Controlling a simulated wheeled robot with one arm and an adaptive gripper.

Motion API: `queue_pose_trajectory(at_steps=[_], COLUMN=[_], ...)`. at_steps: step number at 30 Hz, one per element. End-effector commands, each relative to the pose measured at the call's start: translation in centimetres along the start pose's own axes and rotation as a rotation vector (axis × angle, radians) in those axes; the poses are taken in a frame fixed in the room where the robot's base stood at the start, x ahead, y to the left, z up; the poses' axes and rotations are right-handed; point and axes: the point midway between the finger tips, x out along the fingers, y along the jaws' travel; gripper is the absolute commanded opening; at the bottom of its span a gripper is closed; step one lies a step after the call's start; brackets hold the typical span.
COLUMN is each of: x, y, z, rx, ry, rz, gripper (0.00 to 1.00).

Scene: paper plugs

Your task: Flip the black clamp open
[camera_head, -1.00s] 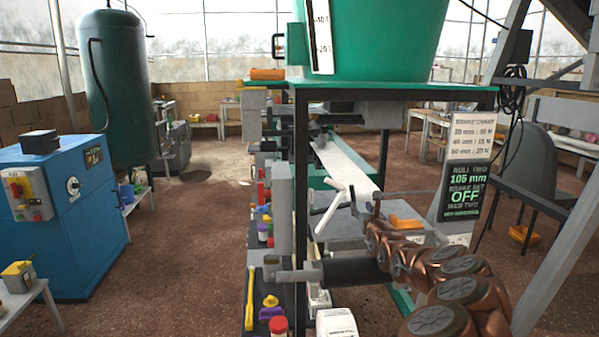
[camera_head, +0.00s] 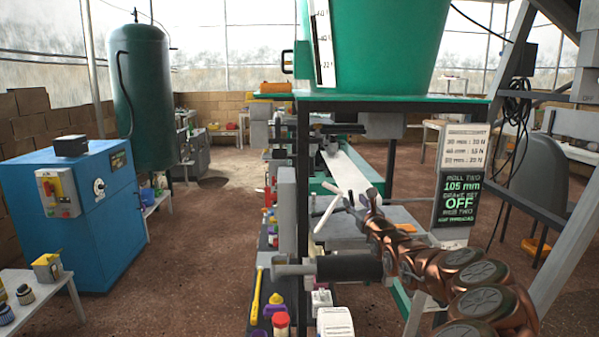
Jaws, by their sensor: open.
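My copper-coloured arm reaches in from the lower right. My gripper (camera_head: 361,198) is at its far end, above the grey work surface under the green table. Its dark fingers are apart and hold nothing I can see. A white forked piece (camera_head: 327,206) shows just left of the fingers; I cannot tell whether they touch. A thick black cylinder (camera_head: 345,268) on a grey shaft lies below the gripper, its right end against my arm in the picture. I cannot make out the black clamp for certain; my arm may hide it.
The green-topped table (camera_head: 420,99) carries a large green tub (camera_head: 385,45). Its dark front leg (camera_head: 302,180) stands left of my gripper. A sign (camera_head: 458,195) hangs at right. A blue cabinet (camera_head: 75,215) stands left, with open floor (camera_head: 190,260) between.

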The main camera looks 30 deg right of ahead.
Motion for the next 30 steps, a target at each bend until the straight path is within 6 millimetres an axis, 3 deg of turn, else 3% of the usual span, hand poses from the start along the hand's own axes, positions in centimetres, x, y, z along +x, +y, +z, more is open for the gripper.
queue_pose_trajectory(at_steps=[30], x=[-0.2], y=[11.7], z=[11.6], rx=[-0.216], ry=[-0.182], rz=[0.250], gripper=[0.42])
